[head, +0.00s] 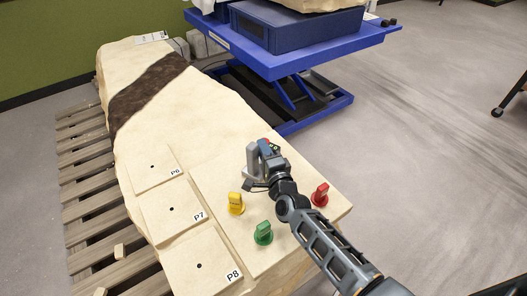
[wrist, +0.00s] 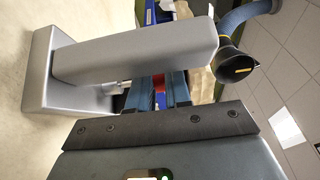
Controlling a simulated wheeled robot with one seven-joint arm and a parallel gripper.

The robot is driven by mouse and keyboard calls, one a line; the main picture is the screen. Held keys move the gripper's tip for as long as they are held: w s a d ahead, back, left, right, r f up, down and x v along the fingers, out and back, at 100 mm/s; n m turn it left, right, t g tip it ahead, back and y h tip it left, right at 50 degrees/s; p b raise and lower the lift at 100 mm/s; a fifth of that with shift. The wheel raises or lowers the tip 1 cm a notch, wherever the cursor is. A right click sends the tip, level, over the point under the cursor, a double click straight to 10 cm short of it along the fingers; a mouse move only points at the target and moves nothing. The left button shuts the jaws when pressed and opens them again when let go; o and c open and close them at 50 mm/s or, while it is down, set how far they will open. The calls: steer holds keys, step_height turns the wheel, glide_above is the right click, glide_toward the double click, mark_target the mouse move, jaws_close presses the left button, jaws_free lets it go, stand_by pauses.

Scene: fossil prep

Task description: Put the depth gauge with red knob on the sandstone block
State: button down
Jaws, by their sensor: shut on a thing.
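The pale sandstone block (head: 215,115) is long, with a dark band across its far part. My gripper (head: 262,158) is over its near half, shut on the depth gauge. The gauge's grey body (head: 251,160) stands roughly upright beside the fingers in the head view. In the wrist view, a grey L-shaped body (wrist: 135,52) crosses in front of the fingers, and a red part (wrist: 159,92), apparently the knob, shows between them. The body hides much of the fingertips. The gauge's foot is close to the block's top; I cannot tell whether it touches.
Yellow (head: 236,203), green (head: 263,234) and red (head: 320,194) knobbed pieces stand on the block around my gripper. Plates marked P6 (head: 155,170), P7 (head: 170,208) and P8 (head: 200,262) lie left. A blue lift table (head: 310,60) stands behind. A black nozzle (wrist: 232,62) shows in the wrist view.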

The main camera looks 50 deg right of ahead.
stand_by(0.3)
steer(key=c, duration=1.5)
jaws_free()
steer(key=shift+f, duration=0.1)
steer(key=o, duration=0.4)
steer(key=shift+o, duration=0.2)
steer(key=shift+r, duration=0.3)
steer(key=v, duration=1)
steer(key=shift+s+a+f+b, duration=0.1)
steer(key=shift+s+f+b, duration=0.15)
steer(key=shift+b, duration=0.1)
steer(key=shift+v, duration=0.8)
steer(key=shift+r, duration=0.1)
